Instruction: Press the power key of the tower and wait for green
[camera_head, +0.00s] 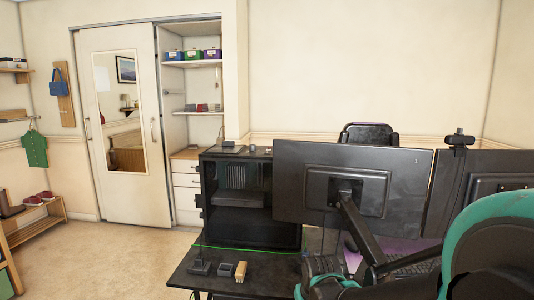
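The tower (252,218) is a black PC case with a see-through side, standing on the dark desk left of the monitors. A few small dark items show on its top, but I cannot tell which, if any, is the power key. No green light shows clearly on the tower; a thin green line (245,249) runs along the desk by its base. My arm, black and teal, fills the lower right in front of the monitors. Its end, apparently my gripper (322,268), is near the tower's lower right, and its fingers cannot be made out.
Two dark monitors, the left one (300,185) and the right one (490,170), stand on arms right of the tower. Small blocks (241,270) lie on the desk's front left. A chair (368,133) is behind. The floor (110,255) at left is open, with a shoe bench beyond.

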